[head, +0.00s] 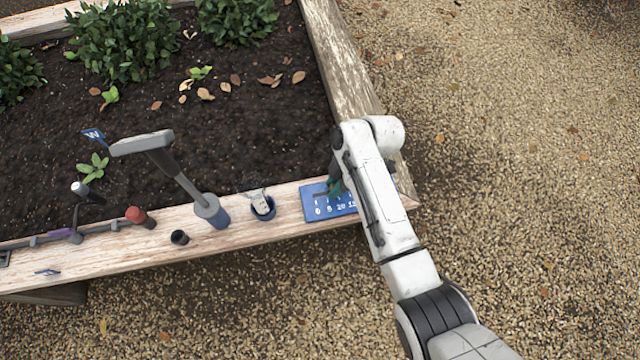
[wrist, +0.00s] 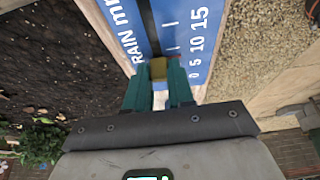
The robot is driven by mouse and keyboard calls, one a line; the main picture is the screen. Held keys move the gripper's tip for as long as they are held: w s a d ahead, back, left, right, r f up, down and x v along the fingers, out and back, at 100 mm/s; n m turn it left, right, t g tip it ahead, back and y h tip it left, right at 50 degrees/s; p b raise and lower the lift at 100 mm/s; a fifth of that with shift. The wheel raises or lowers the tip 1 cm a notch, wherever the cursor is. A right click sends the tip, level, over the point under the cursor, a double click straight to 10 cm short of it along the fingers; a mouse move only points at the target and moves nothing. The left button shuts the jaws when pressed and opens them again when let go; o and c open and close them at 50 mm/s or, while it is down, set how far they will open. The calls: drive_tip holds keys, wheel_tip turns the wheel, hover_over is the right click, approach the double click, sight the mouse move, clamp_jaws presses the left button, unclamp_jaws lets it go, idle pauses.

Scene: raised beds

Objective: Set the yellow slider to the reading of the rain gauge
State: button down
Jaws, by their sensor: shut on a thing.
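The yellow slider (wrist: 158,69) sits in a dark slot on the blue rain scale board (wrist: 180,25) in the wrist view. My gripper (wrist: 159,76) has its green fingers closed on it from both sides. The slider is near the end marked 0 and 5; its exact reading is not clear. In the head view the board (head: 314,207) lies on the bed's front rim, partly covered by my arm, with my gripper (head: 337,187) over it. A clear object in a blue ring (head: 262,206), possibly the rain gauge, stands left of the board; its level cannot be read.
A grey-handled tool stands in a blue holder (head: 212,212) on the rim. A black cup (head: 180,237), a red-topped item (head: 138,215) and a white-topped item (head: 80,189) are further left. Plants (head: 122,40) grow in the soil. Gravel (head: 510,180) lies open at right.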

drive_tip(key=shift+w+d, duration=0.15)
drive_tip(key=shift+d, duration=0.45)
drive_tip(key=c, duration=1)
unclamp_jaws()
drive_tip(key=shift+o, duration=0.2)
drive_tip(key=p+v, duration=0.3)
drive_tip(key=v, duration=0.7)
drive_tip(key=shift+d+r, duration=0.2)
drive_tip(key=shift+r, duration=0.15)
drive_tip(key=shift+w, duration=0.1)
